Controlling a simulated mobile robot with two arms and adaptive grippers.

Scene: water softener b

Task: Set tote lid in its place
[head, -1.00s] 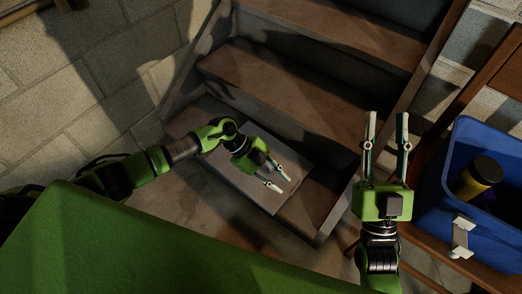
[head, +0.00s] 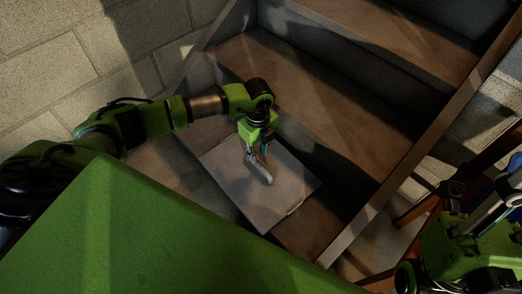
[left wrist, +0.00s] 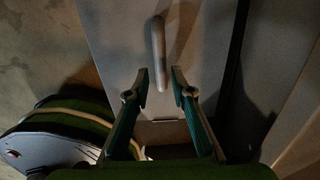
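A flat grey panel, which looks like the tote lid (head: 232,178), lies on the lowest stair step with a pale elongated handle (head: 262,175) on top. In the left wrist view the lid (left wrist: 112,42) fills the middle, with its handle (left wrist: 158,38) running away from the fingers. My left gripper (head: 256,153) is above the lid, pointing down near the handle. Its fingers are apart in the left wrist view (left wrist: 160,84), with the handle's near end between them and not gripped. My right gripper (head: 478,205) is at the right edge, its fingers apart, partly cut off.
Wooden stairs (head: 335,95) rise behind the lid, with a slanted side board (head: 400,165) on the right. A block wall (head: 50,75) stands at the left. A small blue part (head: 516,164) shows at the right edge, mostly hidden.

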